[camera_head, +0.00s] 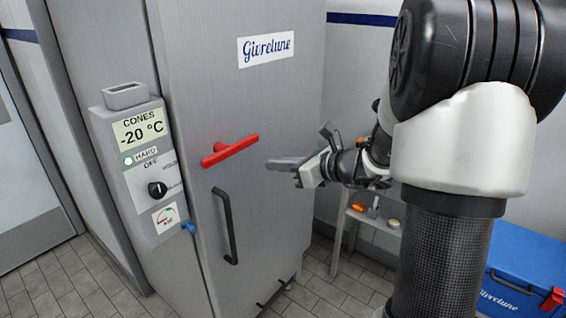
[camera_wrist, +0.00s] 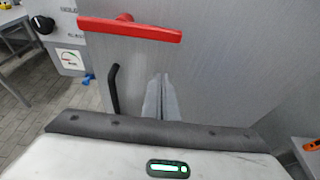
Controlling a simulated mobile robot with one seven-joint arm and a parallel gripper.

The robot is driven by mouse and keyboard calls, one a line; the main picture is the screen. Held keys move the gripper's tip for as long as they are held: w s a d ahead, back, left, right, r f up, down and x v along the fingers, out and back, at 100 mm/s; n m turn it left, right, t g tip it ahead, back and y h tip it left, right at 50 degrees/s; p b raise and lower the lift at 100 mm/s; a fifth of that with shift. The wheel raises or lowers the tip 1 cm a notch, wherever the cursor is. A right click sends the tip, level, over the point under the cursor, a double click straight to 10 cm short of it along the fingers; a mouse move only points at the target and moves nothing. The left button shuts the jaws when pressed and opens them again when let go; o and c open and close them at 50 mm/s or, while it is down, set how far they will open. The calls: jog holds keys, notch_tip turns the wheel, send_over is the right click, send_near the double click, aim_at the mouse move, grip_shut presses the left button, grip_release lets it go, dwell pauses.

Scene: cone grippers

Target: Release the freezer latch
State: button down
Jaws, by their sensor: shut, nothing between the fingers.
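The freezer (camera_head: 280,110) is a tall grey cabinet with a "Givrelune" label on its door. Its red T-shaped latch (camera_head: 230,150) sits on the door, its bar tilted up to the right. The latch also shows at the upper left of the wrist view (camera_wrist: 130,30). A black door handle (camera_head: 228,228) is below the latch. My gripper (camera_head: 270,163) is shut and empty, in front of the door to the right of the latch and apart from it. In the wrist view its closed fingers (camera_wrist: 162,98) point at the door below the bar's right end.
A control box (camera_head: 140,165) on the freezer's left side reads "CONES -20 °C" and has a black knob (camera_head: 158,189). A blue piece (camera_head: 188,227) sticks out below it. A small shelf (camera_head: 372,218) and a blue cooler (camera_head: 525,275) stand at the right.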

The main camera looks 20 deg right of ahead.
jog(key=w+a, duration=0.1)
jog(key=w+a+r, duration=0.1)
jog(key=w, duration=0.1)
jog(key=w+a+r+p, duration=0.1)
jog(key=shift+w+a+r, duration=0.1)
jog(key=shift+w+a, duration=0.05)
jog(key=shift+w, duration=0.1)
